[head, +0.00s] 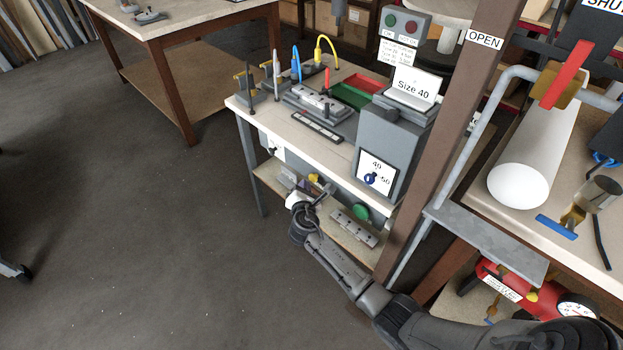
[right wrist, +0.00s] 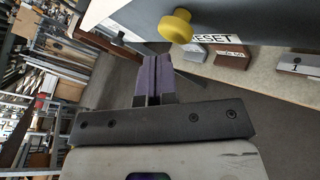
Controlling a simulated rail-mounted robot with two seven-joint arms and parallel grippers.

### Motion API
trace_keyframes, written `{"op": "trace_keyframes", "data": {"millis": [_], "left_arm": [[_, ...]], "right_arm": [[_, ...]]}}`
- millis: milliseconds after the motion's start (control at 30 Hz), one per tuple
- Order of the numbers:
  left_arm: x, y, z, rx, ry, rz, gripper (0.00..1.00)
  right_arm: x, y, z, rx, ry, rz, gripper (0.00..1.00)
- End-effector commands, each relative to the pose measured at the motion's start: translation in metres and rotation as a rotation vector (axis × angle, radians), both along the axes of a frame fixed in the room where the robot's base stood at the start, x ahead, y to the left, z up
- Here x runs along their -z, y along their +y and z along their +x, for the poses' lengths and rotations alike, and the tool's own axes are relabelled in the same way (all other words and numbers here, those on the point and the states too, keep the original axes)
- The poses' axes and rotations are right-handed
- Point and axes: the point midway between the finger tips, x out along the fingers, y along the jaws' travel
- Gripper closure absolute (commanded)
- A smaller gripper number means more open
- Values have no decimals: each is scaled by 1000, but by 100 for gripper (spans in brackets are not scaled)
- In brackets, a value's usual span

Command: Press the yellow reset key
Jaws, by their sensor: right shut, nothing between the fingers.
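The yellow reset key (right wrist: 176,26) is a round knob on the edge of a grey-blue panel in the right wrist view, beside a RESET label (right wrist: 213,38). My right gripper (right wrist: 157,72) is shut and empty, its purple-padded fingertips below the key in that picture, with a visible gap between them. In the head view my right gripper (head: 325,192) is at the front of the workbench, below its top. A small yellow spot (head: 313,177) shows close to it; I cannot tell whether it is the key. My left gripper is not seen.
The workbench (head: 262,113) carries a grey machine marked Size 40 (head: 393,135), a green tray (head: 350,96) and several tools. Its lower shelf (head: 350,238) holds grey blocks. A brown post (head: 440,130) stands right of it. Open floor (head: 150,240) lies to the left.

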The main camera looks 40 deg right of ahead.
Motion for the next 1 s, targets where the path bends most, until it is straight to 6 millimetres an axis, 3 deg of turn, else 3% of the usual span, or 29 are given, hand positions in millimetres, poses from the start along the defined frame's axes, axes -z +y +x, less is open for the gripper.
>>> {"op": "trace_keyframes", "data": {"millis": [467,1000], "left_arm": [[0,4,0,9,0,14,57],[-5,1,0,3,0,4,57]], "right_arm": [[0,5,0,-1,1,1,100],[0,48,-2,-1,1,1,100]]}}
